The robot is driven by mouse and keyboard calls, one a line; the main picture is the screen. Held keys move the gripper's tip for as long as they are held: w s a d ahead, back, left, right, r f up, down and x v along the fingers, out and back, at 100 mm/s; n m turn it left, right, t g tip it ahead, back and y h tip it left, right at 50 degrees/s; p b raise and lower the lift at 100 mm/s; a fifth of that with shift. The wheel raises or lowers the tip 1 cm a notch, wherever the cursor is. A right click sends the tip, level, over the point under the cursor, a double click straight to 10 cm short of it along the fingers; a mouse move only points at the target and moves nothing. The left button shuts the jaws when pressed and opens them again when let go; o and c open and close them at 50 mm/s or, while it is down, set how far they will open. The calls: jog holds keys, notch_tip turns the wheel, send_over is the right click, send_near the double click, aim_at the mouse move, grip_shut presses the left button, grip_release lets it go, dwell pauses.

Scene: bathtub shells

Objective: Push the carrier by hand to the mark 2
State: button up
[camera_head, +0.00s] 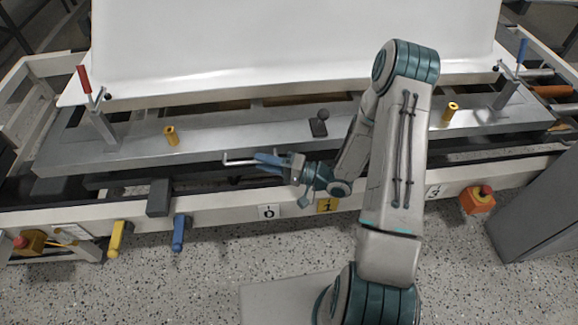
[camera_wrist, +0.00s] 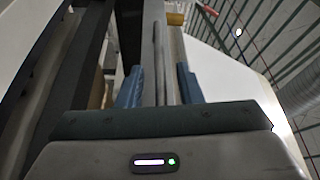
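The carrier (camera_head: 215,143) is a long grey metal plate on rails, bearing a big white shell (camera_head: 290,40). A thin metal handle bar (camera_head: 235,161) sticks out at its front edge. My gripper (camera_head: 268,160) is at this bar with blue fingers apart. In the wrist view, the bar (camera_wrist: 160,55) runs between the fingers (camera_wrist: 160,80); a gap shows on the left, and contact on the right is unclear.
A red-handled clamp (camera_head: 98,110) and a blue-handled clamp (camera_head: 511,80) stand at the carrier's ends. Yellow (camera_head: 116,238) and blue (camera_head: 179,233) handles hang below the front rail.

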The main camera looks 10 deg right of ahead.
jog(key=p+v, duration=0.1)
jog(key=v, duration=1.1)
jog(key=shift+s, duration=0.15)
